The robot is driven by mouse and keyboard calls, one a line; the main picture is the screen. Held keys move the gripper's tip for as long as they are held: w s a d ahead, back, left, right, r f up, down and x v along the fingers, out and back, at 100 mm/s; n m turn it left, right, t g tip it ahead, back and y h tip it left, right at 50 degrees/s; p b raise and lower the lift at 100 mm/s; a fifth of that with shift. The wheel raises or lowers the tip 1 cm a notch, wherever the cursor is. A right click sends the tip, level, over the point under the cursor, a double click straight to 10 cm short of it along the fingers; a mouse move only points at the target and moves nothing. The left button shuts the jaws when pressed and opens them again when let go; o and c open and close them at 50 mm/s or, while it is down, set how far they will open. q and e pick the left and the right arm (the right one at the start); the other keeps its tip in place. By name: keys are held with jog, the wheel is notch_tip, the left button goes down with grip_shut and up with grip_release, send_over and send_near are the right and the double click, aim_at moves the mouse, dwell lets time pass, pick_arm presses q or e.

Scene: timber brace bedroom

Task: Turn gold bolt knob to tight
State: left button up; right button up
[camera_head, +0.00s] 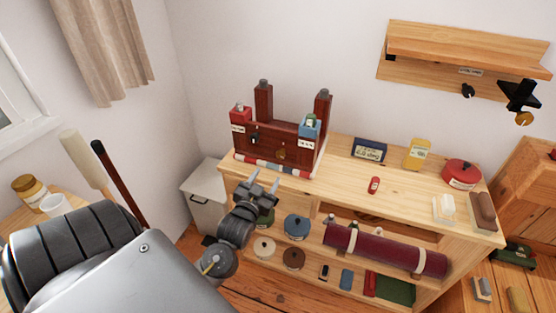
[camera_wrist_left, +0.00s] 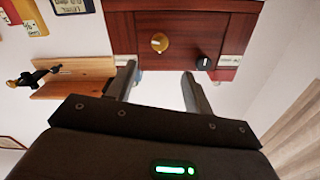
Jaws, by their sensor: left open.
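The gold knob (camera_head: 281,154) is on the front of a dark red-brown wooden frame (camera_head: 265,133) on the bench. It also shows in the left wrist view (camera_wrist_left: 159,42), round with a pale mark on its face. A black knob (camera_head: 254,139) is beside it, also visible in the left wrist view (camera_wrist_left: 204,63). My left gripper (camera_head: 264,179) is open and empty, in front of and below the frame in the head view. In the left wrist view its fingers (camera_wrist_left: 160,70) point toward the frame, apart from the gold knob. My right gripper is not in view.
The bench (camera_head: 345,184) also holds a yellow box (camera_head: 417,154) and a red tin (camera_head: 462,173). A wall shelf (camera_head: 455,50) carries a black clamp with an orange-gold knob.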

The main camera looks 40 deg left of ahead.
pick_arm(q)
jog(key=b, duration=0.3)
send_near(280, 155)
jog(key=x, duration=0.4)
jog(key=b+x, duration=0.2)
jog(key=x, duration=0.1)
jog(key=shift+w+f, duration=0.1)
jog(key=shift+f, duration=0.1)
jog(key=shift+w+a+r, duration=0.15)
jog(key=shift+w+a, duration=0.1)
jog(key=shift+w, duration=0.25)
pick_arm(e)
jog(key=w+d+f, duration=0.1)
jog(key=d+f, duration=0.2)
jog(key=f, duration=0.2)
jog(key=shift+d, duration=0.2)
